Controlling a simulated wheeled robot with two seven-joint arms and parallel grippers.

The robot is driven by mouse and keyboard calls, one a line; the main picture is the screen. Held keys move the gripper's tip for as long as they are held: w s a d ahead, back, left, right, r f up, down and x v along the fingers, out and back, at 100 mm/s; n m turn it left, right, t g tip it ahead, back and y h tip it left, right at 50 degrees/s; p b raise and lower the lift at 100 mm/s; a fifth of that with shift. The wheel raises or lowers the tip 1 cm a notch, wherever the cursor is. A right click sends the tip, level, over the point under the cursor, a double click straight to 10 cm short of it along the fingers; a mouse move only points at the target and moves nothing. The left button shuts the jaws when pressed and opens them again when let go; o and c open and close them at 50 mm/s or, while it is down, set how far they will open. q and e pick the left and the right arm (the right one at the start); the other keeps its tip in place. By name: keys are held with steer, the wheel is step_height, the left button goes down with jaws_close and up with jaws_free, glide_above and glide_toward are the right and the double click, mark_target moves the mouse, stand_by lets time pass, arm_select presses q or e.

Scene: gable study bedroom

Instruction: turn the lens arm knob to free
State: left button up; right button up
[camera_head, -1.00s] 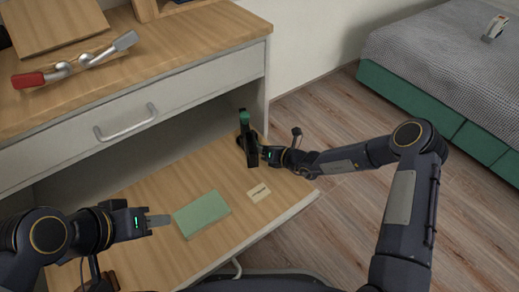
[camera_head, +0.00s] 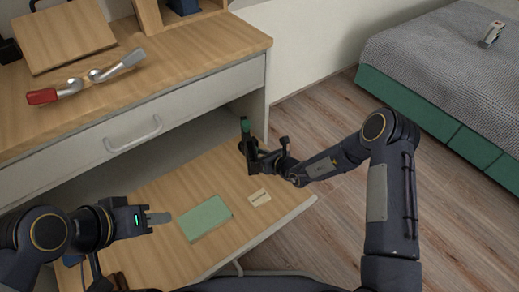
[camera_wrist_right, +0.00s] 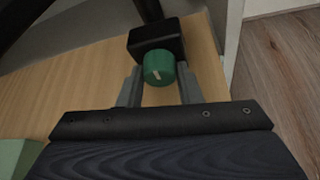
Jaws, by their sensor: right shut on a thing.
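The black lens arm stand (camera_head: 250,150) stands upright on the low wooden shelf, near its right end, with a green part (camera_head: 245,124) high on it. In the right wrist view, a round green knob (camera_wrist_right: 158,67) with a short pale mark sits on a black block (camera_wrist_right: 155,42). My right gripper (camera_wrist_right: 160,78) has one finger on each side of the knob and is shut on it. In the head view, my right gripper (camera_head: 261,164) is at the stand, its fingers mostly hidden. My left gripper (camera_head: 158,218) hangs over the shelf's left part, holding nothing visible; its finger gap does not show.
A green pad (camera_head: 205,218) and a small pale card (camera_head: 259,197) lie on the low shelf (camera_head: 165,258). Above are a drawer (camera_head: 130,118) and the desktop, with a red-handled metal tool (camera_head: 60,91). A bed (camera_head: 440,65) stands far right; the floor between is clear.

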stand_by(0.3)
steer(key=o, duration=0.7)
steer(key=shift+s+d+r, duration=0.2)
steer(key=shift+s, duration=0.05)
steer(key=p+v, duration=0.3)
steer(key=v, duration=0.4)
steer(key=shift+s, duration=0.1)
